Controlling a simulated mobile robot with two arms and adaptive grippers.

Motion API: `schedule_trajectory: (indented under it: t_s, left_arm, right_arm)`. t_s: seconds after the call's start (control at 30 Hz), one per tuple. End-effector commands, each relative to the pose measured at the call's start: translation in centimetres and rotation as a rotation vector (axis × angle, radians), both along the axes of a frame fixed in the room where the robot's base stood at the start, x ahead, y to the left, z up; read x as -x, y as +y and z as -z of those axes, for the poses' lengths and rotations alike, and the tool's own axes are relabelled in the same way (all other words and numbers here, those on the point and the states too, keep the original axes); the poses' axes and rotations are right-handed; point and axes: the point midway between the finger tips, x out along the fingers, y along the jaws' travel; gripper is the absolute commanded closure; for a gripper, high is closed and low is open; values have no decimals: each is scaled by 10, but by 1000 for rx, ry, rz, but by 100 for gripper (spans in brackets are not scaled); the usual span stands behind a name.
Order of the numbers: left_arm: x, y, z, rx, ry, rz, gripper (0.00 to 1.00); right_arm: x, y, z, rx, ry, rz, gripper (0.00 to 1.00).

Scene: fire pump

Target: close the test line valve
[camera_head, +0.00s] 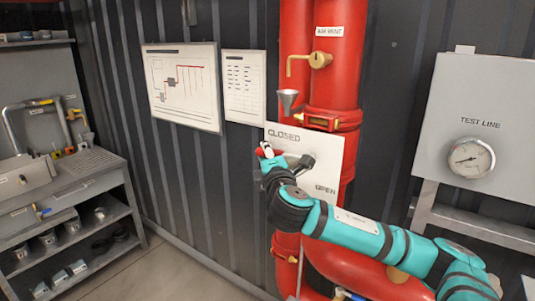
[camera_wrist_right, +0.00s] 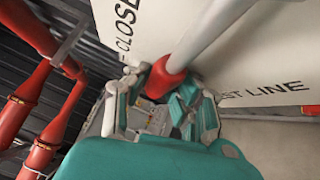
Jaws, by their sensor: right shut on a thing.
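The test line valve's lever has a grey rod (camera_wrist_right: 215,28) and a red grip (camera_wrist_right: 160,78). In the head view the lever runs left from its dark hub (camera_head: 304,163) on a white plate (camera_head: 325,155), and its red end lies just below the word CLOSED. OPEN is printed at the plate's lower right. My right gripper (camera_head: 268,160) is at the lever's left end. In the right wrist view, my right gripper's fingers (camera_wrist_right: 155,98) are shut around the red grip, which is partly hidden between them. My left gripper is in neither view.
Large red pipes (camera_head: 335,70) stand behind the plate, with a brass air vent valve (camera_head: 318,60) and a funnel (camera_head: 288,98) above it. A grey TEST LINE panel with a gauge (camera_head: 470,158) is at right. A metal shelf unit (camera_head: 85,190) stands at left.

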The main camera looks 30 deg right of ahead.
Motion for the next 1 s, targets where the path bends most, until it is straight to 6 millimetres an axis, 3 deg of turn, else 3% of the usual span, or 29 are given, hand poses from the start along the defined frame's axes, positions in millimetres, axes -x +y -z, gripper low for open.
schedule_trajectory:
  t_s: [0.3,0.57,0.6,0.77,1.0]
  left_arm:
    - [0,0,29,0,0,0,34]
    - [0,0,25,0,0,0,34]
    - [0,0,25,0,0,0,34]
    - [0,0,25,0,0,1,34]
    - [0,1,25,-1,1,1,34]
  right_arm:
    - [-1,1,-9,-50,-117,-3,100]
    - [-1,1,-16,-52,-127,-2,100]
    - [-1,1,-16,-52,-127,-2,75]
    - [-1,1,-16,-51,-126,-2,54]
    - [-1,1,-15,-51,-124,-1,54]
